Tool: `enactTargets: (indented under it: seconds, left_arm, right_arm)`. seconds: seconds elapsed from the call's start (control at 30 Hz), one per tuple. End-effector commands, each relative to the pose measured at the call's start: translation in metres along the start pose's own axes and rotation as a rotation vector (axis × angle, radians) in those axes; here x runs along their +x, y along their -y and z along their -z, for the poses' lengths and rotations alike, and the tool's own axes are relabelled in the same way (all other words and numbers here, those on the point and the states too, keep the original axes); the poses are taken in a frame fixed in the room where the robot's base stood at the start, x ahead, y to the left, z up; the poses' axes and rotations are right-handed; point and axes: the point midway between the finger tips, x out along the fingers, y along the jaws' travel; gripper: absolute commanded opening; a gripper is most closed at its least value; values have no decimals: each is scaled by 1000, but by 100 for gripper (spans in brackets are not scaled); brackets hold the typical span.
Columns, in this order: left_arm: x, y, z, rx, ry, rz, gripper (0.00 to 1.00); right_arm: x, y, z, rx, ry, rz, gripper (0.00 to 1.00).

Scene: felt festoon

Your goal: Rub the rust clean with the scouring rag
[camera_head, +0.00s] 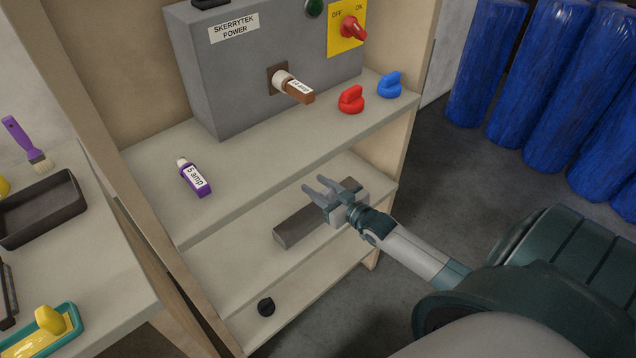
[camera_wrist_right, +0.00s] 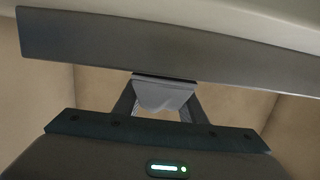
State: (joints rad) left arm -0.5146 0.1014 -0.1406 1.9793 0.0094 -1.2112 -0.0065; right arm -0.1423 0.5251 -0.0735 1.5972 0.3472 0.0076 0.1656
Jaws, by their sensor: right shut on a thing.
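My right gripper (camera_head: 320,188) reaches in from the right, over the middle shelf of the cabinet. In the right wrist view its fingers (camera_wrist_right: 160,100) are shut on a light grey, folded piece that looks like the scouring rag (camera_wrist_right: 163,95). In the head view I cannot make out the rag clearly. A long dark grey metal bar (camera_head: 297,229) lies by the gripper, partly hidden behind it. The bar spans the right wrist view (camera_wrist_right: 80,40), just beyond the rag; I cannot tell whether they touch. I see no clear rust on its visible face. My left gripper is not in view.
A grey power box (camera_head: 225,75) stands on the upper shelf (camera_head: 240,165), with a purple fuse (camera_head: 196,180), a red knob (camera_head: 351,99) and a blue knob (camera_head: 390,86). A black knob (camera_head: 266,306) lies lower down. Blue rolls (camera_head: 490,60) stand at right.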

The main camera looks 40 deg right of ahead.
Motion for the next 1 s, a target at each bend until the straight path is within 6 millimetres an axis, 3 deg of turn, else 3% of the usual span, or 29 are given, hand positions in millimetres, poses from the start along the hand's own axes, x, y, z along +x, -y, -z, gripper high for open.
enactTargets:
  seconds: [0.5,1.0]
  left_arm:
    - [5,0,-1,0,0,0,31]
    - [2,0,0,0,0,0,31]
  right_arm:
    - [-1,-24,-2,-1,6,-2,12]
    - [-1,-20,-1,1,5,-2,12]
